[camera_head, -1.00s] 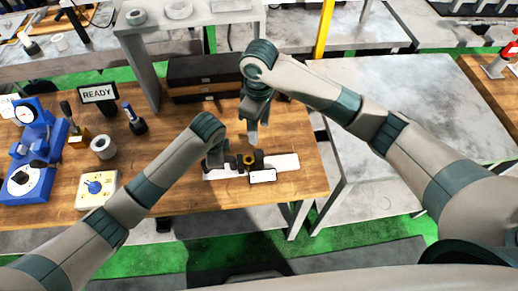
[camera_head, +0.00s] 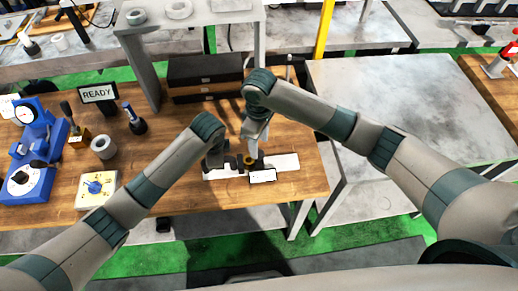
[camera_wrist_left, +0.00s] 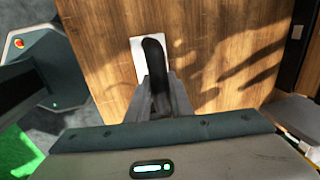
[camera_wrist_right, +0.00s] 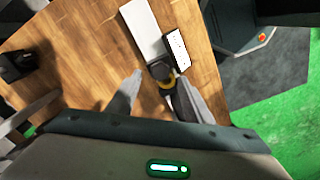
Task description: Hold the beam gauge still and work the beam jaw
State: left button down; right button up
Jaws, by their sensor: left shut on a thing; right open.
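The beam gauge lies on a white strip (camera_head: 285,162) near the front right of the wooden bench; its dark body with a yellow-brown round part (camera_wrist_right: 165,84) shows in the right wrist view. My left gripper (camera_wrist_left: 160,90) is shut on the gauge's black handle (camera_wrist_left: 153,52) at the gauge's left end. My right gripper (camera_wrist_right: 158,95) is open, pointing down, its fingers on either side of the round part with no clear grip on it. It is at the gauge in the head view too (camera_head: 252,152). The arms hide part of the gauge.
A white label plate (camera_head: 263,176) stands at the gauge's front. A blue dial device (camera_head: 35,150), a grey ring (camera_head: 104,147), a yellow block with a blue knob (camera_head: 97,188) and a READY sign (camera_head: 98,93) stand left. Dark drawers (camera_head: 205,72) stand behind.

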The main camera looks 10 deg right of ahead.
aim_at(259, 159)
jog(key=shift+f, duration=2.15)
